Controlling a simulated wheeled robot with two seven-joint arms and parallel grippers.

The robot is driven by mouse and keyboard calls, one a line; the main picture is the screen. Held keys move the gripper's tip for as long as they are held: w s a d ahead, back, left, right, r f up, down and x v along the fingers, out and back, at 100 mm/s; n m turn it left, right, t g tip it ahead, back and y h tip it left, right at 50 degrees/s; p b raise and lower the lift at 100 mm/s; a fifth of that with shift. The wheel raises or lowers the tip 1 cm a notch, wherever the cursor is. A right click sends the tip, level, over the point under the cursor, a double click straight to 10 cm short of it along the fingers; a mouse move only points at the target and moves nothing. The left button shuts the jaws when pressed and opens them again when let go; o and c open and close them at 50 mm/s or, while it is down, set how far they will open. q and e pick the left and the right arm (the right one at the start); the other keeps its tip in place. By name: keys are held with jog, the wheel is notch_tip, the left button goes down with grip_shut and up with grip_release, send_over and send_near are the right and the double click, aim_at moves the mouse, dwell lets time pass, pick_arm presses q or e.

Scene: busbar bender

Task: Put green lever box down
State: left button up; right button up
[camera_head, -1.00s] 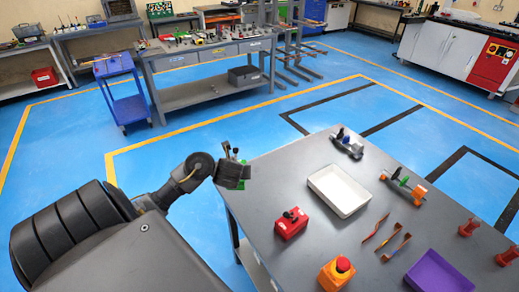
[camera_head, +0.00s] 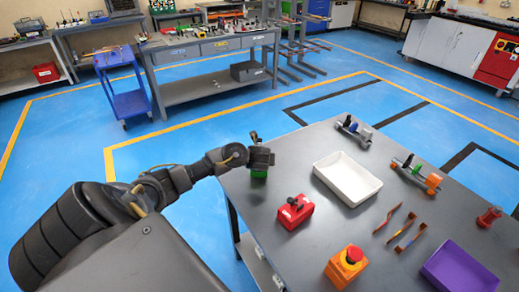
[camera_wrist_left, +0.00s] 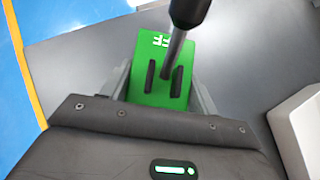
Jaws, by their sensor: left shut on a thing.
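The green lever box (camera_head: 259,173) shows below my left gripper (camera_head: 261,160) at the far left corner of the grey table. In the left wrist view, the green lever box (camera_wrist_left: 160,68) has a grey lever with a dark knob, pointing toward the camera, and two dark slots. My left gripper (camera_wrist_left: 160,92) is shut on the box, one finger on each side. The box is over the tabletop. I cannot tell whether its underside touches the table. My right gripper is not in view.
A white tray (camera_head: 318,170) lies to the right of the green box. A red box (camera_head: 294,214) and an orange emergency-stop box (camera_head: 345,268) stand nearer. Copper strips (camera_head: 408,237), a purple tray (camera_head: 452,270) and clamp-like fixtures lie farther right. Bare tabletop surrounds the green box.

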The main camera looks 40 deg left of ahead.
pick_arm(q)
jog(key=shift+f, duration=0.55)
jog(key=shift+f, duration=0.2)
jog(key=o, duration=1.2)
jog(key=shift+c, duration=0.2)
jog(key=shift+r, duration=0.25)
jog(key=p+v, duration=0.5)
jog(key=v, duration=0.7)
